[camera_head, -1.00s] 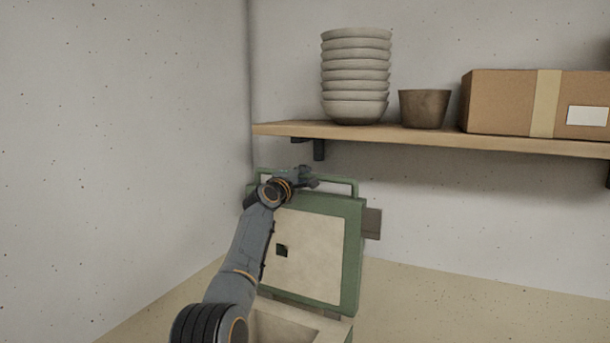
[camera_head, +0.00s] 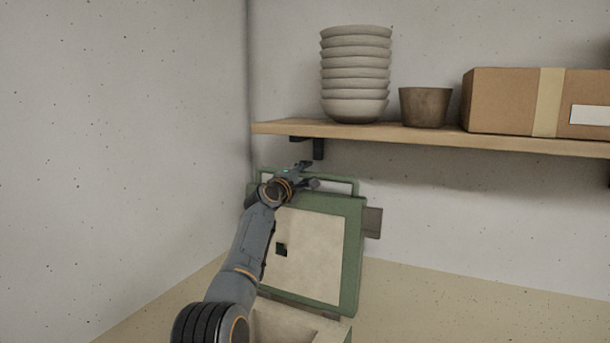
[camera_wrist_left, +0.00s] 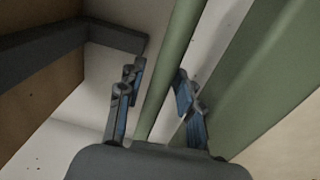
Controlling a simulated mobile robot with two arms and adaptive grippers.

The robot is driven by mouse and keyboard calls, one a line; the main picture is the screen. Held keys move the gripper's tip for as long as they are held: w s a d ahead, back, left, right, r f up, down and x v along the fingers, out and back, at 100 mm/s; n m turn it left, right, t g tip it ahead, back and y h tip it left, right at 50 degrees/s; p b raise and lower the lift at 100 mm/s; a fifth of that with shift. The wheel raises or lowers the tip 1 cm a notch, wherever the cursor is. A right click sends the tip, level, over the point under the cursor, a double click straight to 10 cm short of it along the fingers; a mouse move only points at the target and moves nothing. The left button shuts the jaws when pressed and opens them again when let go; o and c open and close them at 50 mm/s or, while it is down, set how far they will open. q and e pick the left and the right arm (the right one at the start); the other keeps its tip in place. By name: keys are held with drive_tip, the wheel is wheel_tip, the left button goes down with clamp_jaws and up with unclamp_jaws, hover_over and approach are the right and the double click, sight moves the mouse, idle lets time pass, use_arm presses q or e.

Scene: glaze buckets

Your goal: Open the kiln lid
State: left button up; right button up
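The kiln lid (camera_head: 322,250), green with a pale inner panel, stands raised and tilted back at the rear of the kiln (camera_head: 338,330). The kiln's pale inside shows in front of it. A green bar handle (camera_head: 340,181) runs along the lid's top edge. My left gripper (camera_head: 308,175) is at this handle, with its fingers spread apart. In the left wrist view the handle bar (camera_wrist_left: 170,62) passes between the open fingers of the gripper (camera_wrist_left: 160,80), with gaps on both sides. The right gripper is in no view.
A wooden shelf (camera_head: 400,135) with a dark bracket (camera_head: 319,149) is just above and behind the left gripper. It bears stacked bowls (camera_head: 356,75), a brown pot (camera_head: 424,107) and a cardboard box (camera_head: 505,100). The left wall is close. The surface right of the kiln is clear.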

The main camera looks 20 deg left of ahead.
use_arm(q)
drive_tip(key=shift+f, duration=0.3)
drive_tip(key=s, duration=1.2)
drive_tip(key=shift+a+f, duration=0.15)
drive_tip(key=shift+f, duration=0.15)
drive_tip(key=shift+s, duration=0.1)
